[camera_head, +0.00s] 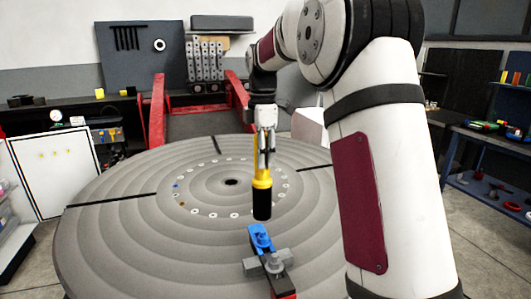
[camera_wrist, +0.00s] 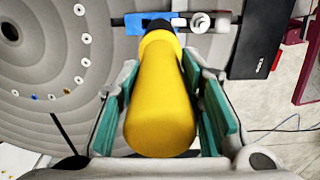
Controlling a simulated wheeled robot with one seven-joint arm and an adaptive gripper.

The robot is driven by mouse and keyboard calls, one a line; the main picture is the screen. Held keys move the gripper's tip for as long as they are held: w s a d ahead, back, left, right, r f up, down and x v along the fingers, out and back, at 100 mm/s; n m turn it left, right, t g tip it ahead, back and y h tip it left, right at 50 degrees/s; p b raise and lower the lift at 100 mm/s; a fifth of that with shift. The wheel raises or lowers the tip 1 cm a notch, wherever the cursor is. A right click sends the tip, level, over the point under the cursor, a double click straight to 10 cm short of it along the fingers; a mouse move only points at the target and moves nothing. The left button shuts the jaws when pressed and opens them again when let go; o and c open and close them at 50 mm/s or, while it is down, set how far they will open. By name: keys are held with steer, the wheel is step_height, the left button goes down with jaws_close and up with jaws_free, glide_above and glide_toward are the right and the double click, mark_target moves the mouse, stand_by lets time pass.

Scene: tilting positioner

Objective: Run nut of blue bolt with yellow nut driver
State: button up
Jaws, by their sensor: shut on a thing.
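The yellow nut driver (camera_head: 262,172) hangs upright from my gripper (camera_head: 265,146), its black end pointing down. In the wrist view the driver (camera_wrist: 160,105) lies between the green-padded fingers, and my gripper is shut on it. The blue bolt piece (camera_head: 260,238) sits on a grey clamp near the front edge of the round table. The driver's black end is above and slightly behind it in the head view, seemingly apart from it. In the wrist view the blue piece (camera_wrist: 148,20) is partly hidden behind the driver tip. The nut itself is too small to make out clearly.
The large grey round positioner table (camera_head: 110,225) has a ring of small holes and a centre hole. A grey clamp (camera_head: 272,263) stands at its front edge. Red stand arms (camera_head: 158,125) rise behind. A blue bench (camera_head: 490,185) with tools is at right.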

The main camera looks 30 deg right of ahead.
mark_target(264, 170)
steer(key=shift+d+r, duration=0.1)
steer(key=shift+f+p, duration=0.3)
steer(key=shift+f, duration=2.15)
steer(key=m, duration=0.6)
steer(key=shift+b, duration=0.3)
steer(key=shift+s, duration=0.1)
step_height(264, 170, down, 5)
steer(key=shift+f, duration=0.2)
stand_by(0.7)
steer(key=shift+s+f, duration=0.15)
steer(key=shift+f, duration=0.2)
stand_by(0.8)
